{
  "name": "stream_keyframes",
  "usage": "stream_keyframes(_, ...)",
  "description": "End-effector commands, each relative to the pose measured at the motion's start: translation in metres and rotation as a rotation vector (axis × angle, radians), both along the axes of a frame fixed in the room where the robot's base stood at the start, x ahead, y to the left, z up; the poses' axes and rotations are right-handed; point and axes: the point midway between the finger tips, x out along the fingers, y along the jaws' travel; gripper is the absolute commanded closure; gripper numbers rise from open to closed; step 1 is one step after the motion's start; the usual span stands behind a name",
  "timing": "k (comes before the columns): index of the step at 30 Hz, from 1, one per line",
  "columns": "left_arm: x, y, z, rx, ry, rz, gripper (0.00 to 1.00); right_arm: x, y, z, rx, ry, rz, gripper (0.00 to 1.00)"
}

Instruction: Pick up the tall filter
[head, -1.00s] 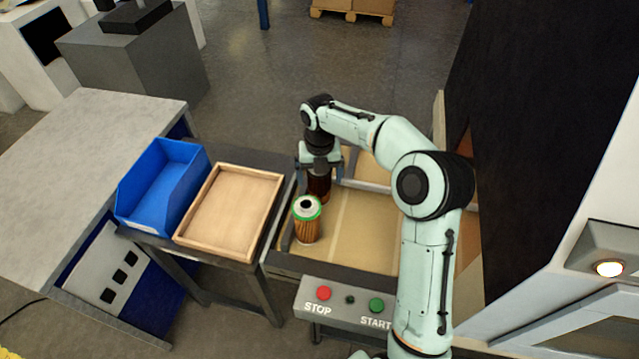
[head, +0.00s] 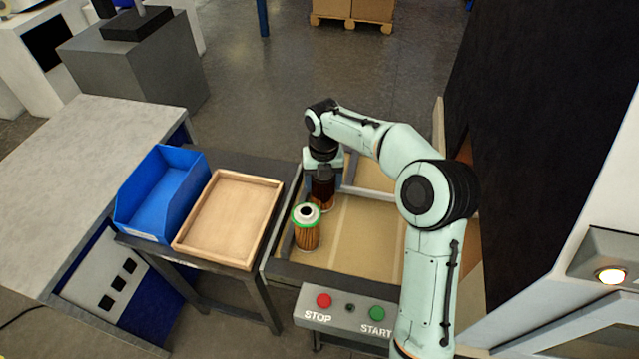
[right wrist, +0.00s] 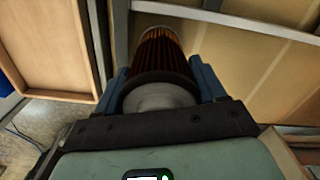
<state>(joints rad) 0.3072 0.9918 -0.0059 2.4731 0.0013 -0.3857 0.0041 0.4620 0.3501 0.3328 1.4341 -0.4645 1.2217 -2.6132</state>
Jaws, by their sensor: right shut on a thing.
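My right gripper (head: 323,182) points down and is shut on a filter with a dark cap and orange-brown pleats (head: 325,201). In the right wrist view the jaws (right wrist: 165,88) hug both sides of this filter's capped end, and its pleated body (right wrist: 160,50) extends away. I cannot tell whether its base touches the tan surface. A second filter with a green-rimmed top and orange pleats (head: 307,234) stands upright just in front of the held one. My left gripper is not in view.
A shallow wooden tray (head: 264,230) and a blue bin (head: 130,224) sit on a dark stand to the left. The tan surface (head: 360,235) right of the filters is clear. A STOP/START panel (head: 345,318) is at the front.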

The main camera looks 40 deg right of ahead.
Motion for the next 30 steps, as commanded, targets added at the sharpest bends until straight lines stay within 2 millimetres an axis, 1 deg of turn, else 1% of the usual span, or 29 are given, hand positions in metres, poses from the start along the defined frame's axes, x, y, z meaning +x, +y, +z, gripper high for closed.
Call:
stream_keyframes(1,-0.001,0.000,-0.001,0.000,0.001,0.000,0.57,-0.005,-0.004,0.006,-0.002,-0.001,-0.003,0.63)
stream_keyframes(5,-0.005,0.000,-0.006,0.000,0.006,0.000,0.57,-0.024,-0.020,0.017,-0.004,0.000,-0.007,0.63)
stream_keyframes(12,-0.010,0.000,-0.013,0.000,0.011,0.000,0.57,-0.063,-0.051,0.043,-0.004,0.000,-0.006,0.63)
stream_keyframes(18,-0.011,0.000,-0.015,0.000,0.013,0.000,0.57,-0.087,-0.070,0.059,-0.002,0.000,-0.003,0.63)
stream_keyframes(24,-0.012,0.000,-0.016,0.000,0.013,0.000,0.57,-0.099,-0.080,0.068,-0.001,0.001,-0.002,0.63)
stream_keyframes(30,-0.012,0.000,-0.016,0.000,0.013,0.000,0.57,-0.102,-0.081,0.069,0.000,0.001,0.000,0.63)
